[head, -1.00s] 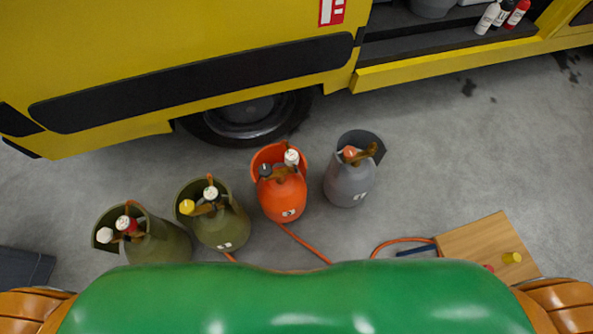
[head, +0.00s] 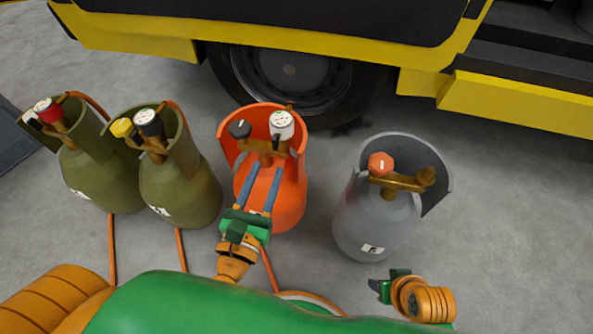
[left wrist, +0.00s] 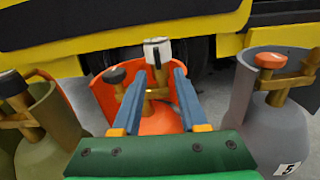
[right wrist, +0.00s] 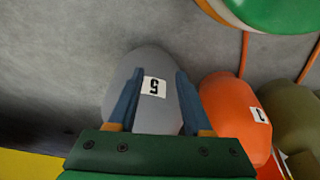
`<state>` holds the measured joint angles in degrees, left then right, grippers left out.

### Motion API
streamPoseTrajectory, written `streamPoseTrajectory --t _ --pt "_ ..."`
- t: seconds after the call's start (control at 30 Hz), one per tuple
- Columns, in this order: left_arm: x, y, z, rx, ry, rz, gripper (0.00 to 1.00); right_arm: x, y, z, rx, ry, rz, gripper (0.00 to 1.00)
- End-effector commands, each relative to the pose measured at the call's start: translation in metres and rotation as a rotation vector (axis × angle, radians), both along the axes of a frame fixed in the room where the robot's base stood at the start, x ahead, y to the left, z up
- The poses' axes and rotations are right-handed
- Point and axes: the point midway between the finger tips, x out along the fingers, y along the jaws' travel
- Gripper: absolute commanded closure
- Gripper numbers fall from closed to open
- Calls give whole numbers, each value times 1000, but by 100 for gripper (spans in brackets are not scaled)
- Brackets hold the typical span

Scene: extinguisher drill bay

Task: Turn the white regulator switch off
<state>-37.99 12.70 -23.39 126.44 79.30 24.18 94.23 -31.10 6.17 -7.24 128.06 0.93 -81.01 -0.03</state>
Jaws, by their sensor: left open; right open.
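The white regulator switch (head: 282,124) sits on the right side of the brass valve on the orange cylinder (head: 290,200), beside a black knob (head: 240,129). My left gripper (head: 266,167) is open, its blue fingers reaching over the orange cylinder toward the valve. In the left wrist view the white switch (left wrist: 157,50) stands upright just beyond and between the fingertips (left wrist: 159,73), apart from them. My right gripper (head: 376,285) is open and low in front of the grey cylinder (head: 375,225). In the right wrist view the grey cylinder (right wrist: 155,110) shows between its fingers.
A grey cylinder with an orange-red knob (head: 381,164) stands right of the orange one. Two olive cylinders (head: 180,190) with several knobs stand left. Orange hoses (head: 112,250) run along the floor. The yellow truck (head: 520,105) and its wheel (head: 290,75) are behind.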

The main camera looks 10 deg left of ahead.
Motion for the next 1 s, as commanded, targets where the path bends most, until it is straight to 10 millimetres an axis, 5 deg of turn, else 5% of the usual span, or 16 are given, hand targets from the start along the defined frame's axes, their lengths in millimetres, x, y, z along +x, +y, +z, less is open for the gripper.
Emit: streamPoseTrajectory --t 0.4,0.7,0.87,1.0 --pt "65 -1 7 -43 -8 6 57 -2 -1 -36 -8 26 0 50" --pt "70 -2 5 -42 -6 5 57 -3 -1 -42 -8 27 1 50" --pt "70 -2 5 -41 -6 5 100 -3 -1 -42 -8 27 1 50" --pt "70 -2 5 -41 -6 5 100 -3 -1 -41 -8 27 0 50"
